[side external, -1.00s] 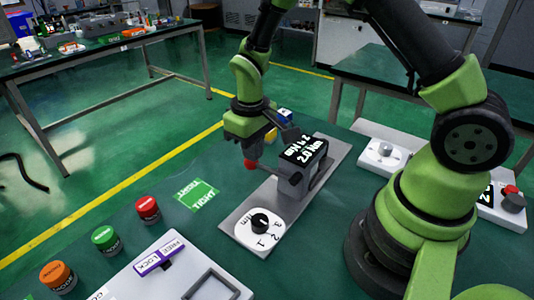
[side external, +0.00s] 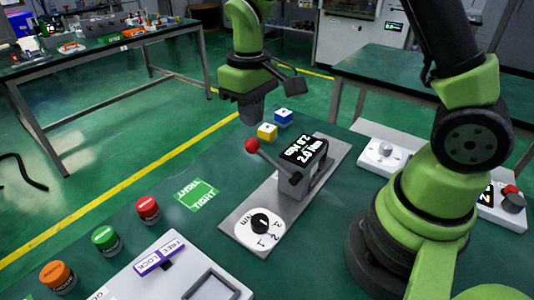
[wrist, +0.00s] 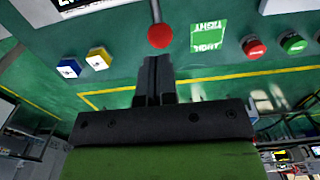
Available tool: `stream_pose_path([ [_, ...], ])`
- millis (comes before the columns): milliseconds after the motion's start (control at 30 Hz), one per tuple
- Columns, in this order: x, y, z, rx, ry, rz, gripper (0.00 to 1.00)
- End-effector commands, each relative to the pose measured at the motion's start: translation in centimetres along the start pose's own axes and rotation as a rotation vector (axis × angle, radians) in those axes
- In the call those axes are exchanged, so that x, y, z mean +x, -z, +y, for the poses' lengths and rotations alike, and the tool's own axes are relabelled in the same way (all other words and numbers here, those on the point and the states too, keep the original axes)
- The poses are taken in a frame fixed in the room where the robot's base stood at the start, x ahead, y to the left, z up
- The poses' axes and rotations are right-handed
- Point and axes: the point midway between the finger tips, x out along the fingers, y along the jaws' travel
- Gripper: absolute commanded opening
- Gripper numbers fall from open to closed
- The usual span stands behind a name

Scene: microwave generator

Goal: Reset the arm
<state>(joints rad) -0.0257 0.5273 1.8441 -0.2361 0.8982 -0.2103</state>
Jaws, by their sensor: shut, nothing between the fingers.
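My gripper (side external: 252,108) is shut and empty, raised above the far edge of the green bench in the side view. In the wrist view my gripper (wrist: 155,62) shows its two dark fingers pressed together. The lever with a red ball knob (side external: 252,146) sticks up and left from the grey device with a "2.0 Nm" display (side external: 304,149). The red knob also shows in the wrist view (wrist: 160,36), just beyond the fingertips and apart from them.
Yellow (side external: 267,132) and blue (side external: 284,117) cubes stand near the far edge. A green "TIGHT" card (side external: 197,195), a numbered dial (side external: 260,221), and red (side external: 147,209), green (side external: 105,238) and orange (side external: 57,276) buttons lie nearer.

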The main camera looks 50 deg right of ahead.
Motion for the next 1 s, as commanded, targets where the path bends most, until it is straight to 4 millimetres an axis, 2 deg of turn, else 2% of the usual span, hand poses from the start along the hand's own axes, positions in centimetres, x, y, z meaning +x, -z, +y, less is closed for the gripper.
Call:
stream_pose_path([
  [367, -0.4, 0.0, 0.0, 0.000, 0.000, 0.003, 0.00],
  [467, -1.5, -0.3, -0.1, 0.014, 0.007, 0.027, 0.00],
  [533, -3.0, -0.9, -0.1, 0.034, 0.017, 0.063, 0.00],
  [667, -7.1, -3.1, -0.4, 0.095, 0.052, 0.166, 0.00],
  [800, -10.8, -6.6, -0.8, 0.170, 0.105, 0.284, 0.00],
  [1000, -13.8, -11.9, -1.3, 0.263, 0.191, 0.445, 0.00],
])
